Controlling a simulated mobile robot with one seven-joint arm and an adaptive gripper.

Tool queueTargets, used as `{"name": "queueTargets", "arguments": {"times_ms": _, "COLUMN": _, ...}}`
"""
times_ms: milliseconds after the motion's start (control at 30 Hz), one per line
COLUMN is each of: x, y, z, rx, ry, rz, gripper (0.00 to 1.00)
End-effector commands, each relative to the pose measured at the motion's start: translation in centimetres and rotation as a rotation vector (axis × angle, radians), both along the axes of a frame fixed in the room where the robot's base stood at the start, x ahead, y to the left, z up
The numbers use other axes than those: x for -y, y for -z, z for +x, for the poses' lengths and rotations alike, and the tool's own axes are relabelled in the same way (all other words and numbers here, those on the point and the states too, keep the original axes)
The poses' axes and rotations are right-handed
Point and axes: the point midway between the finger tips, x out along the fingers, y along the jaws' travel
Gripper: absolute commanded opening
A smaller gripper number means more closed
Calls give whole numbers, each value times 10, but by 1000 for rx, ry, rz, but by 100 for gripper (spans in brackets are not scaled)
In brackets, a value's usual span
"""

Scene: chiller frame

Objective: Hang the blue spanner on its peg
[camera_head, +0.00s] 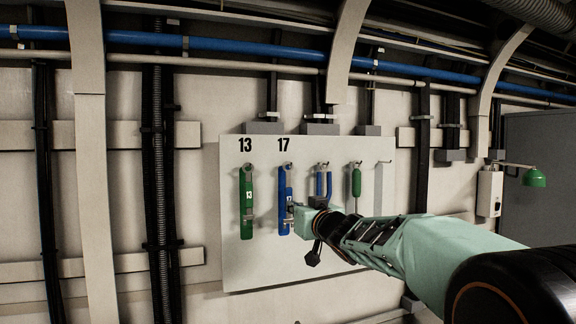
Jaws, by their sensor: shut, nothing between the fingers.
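The blue spanner (283,190) hangs upright at the peg (286,166) under the number 17 on the pale tool board (246,279). My gripper (290,212) is at the right side of the spanner's lower half. It looks shut, with nothing seen between the fingers. The fingertips are small and partly overlap the spanner in the picture, so I cannot tell whether they touch it. My arm comes in from the lower right.
A green spanner (246,225) marked 13 hangs to the left. Blue-handled pliers (319,183), a green-handled screwdriver (356,182) and a grey strip-like shape (379,190) are to the right. The board's lower part is bare.

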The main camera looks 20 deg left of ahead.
Motion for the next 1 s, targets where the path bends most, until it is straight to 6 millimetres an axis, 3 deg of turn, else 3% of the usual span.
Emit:
{"name": "queueTargets", "arguments": {"times_ms": 567, "x": 3, "y": -1, "z": -3, "rx": 1, "ry": 0, "rz": 1, "gripper": 0}}
{"name": "queueTargets", "arguments": {"times_ms": 1000, "x": 23, "y": 0, "z": -30, "rx": 1, "ry": 0, "rz": 1, "gripper": 0}}
